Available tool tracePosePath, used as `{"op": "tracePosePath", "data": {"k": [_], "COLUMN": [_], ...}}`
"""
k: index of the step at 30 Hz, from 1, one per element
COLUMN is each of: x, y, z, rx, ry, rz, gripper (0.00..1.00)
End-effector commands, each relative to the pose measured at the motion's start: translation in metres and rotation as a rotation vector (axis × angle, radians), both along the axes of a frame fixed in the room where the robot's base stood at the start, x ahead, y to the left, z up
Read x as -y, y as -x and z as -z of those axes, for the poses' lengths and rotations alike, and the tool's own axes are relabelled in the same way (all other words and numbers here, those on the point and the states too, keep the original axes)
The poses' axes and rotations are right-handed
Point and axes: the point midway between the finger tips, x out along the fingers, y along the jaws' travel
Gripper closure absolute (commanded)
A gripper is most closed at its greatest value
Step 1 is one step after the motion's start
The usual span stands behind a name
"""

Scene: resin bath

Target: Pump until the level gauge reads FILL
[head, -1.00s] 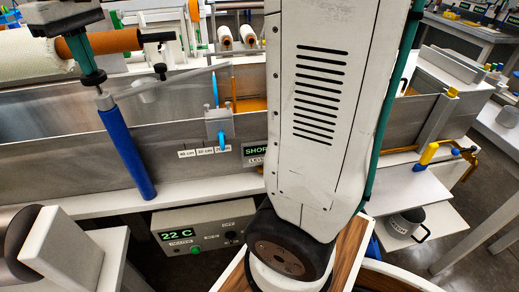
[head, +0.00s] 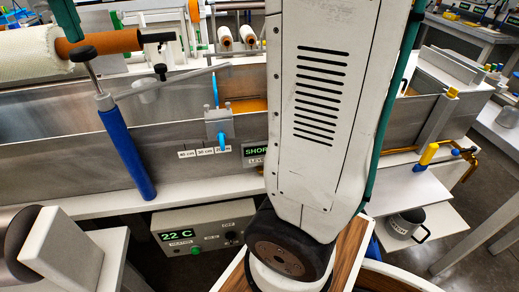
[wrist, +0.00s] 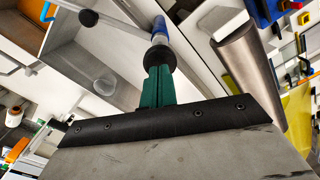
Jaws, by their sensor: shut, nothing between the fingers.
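The pump has a blue barrel (head: 128,150) in front of the bath, with a grey rod (head: 94,78) topped by a black knob (head: 83,53). My gripper's green fingers (head: 72,28) are together and empty, directly above the knob. In the wrist view the fingertips (wrist: 157,76) line up with the black knob (wrist: 160,57), the blue barrel (wrist: 159,28) beyond it. I cannot tell whether they touch the knob. The level gauge (head: 257,150) shows green letters "SHOR"; my arm hides the rest.
A metal bath trough (head: 60,140) runs across the bench. A grey bar (head: 190,76) reaches from the pump over it. A control box (head: 195,235) reading 22 C sits below. A mug (head: 403,226) is on the lower right shelf.

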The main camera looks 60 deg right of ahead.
Motion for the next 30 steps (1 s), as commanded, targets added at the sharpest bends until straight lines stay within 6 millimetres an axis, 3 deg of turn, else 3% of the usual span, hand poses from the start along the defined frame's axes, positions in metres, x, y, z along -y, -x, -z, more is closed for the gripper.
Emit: {"op": "tracePosePath", "data": {"k": [5,16,23,30], "x": [0.000,0.000,0.000,0.000], "y": [0.000,0.001,0.000,-0.001], "z": [0.013,0.065,0.061,0.028], "rx": [-0.002,-0.004,-0.001,0.001], "ry": [0.001,0.000,0.000,0.000], "rz": [0.000,0.000,0.000,0.000], "gripper": [1.00,1.00,1.00,1.00]}}
